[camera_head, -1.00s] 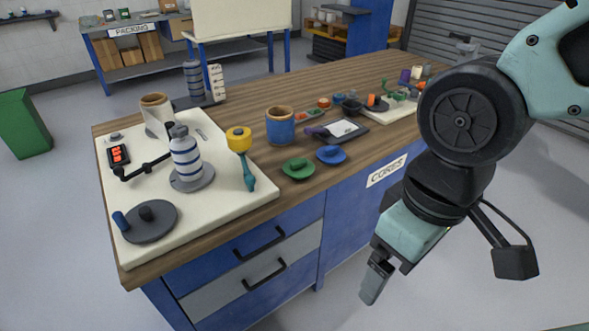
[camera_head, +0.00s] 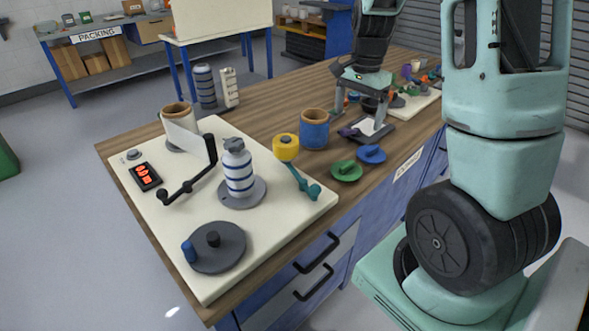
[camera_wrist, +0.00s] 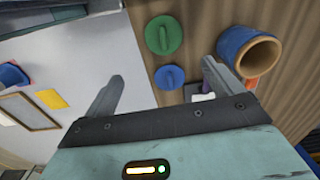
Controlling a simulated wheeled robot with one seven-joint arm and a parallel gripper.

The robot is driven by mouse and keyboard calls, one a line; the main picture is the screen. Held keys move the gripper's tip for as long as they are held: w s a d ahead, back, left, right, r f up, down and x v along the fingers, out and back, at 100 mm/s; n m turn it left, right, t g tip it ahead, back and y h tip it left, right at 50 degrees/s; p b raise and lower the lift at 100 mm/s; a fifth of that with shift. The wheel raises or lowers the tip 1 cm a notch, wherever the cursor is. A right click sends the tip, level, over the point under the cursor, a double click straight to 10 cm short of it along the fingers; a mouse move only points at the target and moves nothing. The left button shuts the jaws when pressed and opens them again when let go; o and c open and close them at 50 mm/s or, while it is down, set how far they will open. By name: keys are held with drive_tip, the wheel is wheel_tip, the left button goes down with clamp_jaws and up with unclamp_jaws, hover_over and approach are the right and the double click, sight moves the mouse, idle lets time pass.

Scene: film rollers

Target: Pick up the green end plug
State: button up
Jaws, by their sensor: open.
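The green end plug (camera_head: 346,170), a round disc with a raised grip, lies on the wooden bench near its front edge. It also shows in the wrist view (camera_wrist: 163,35), beyond my fingertips. A similar blue end plug (camera_head: 371,154) lies close behind it to the right; in the wrist view the blue plug (camera_wrist: 169,77) appears between my fingers. My gripper (camera_head: 361,112) is open and empty, fingers pointing down over the bench, behind the plugs in the head view. The wrist view shows both fingers (camera_wrist: 161,72) spread wide.
A blue core with a tan inside (camera_head: 314,130) stands left of my gripper, near the plugs. Small parts crowd the bench at right.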

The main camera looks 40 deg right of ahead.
hover_over(347, 164)
drive_tip(key=f, duration=1.2)
drive_tip(key=shift+s+d, duration=0.15)
drive_tip(key=shift+d, duration=0.15)
drive_tip(key=shift+a+f, duration=0.15)
drive_tip(key=shift+f, duration=1.2)
drive_tip(key=shift+a+f, duration=0.1)
drive_tip(key=shift+f, duration=1.25)
drive_tip(key=c, duration=0.7)
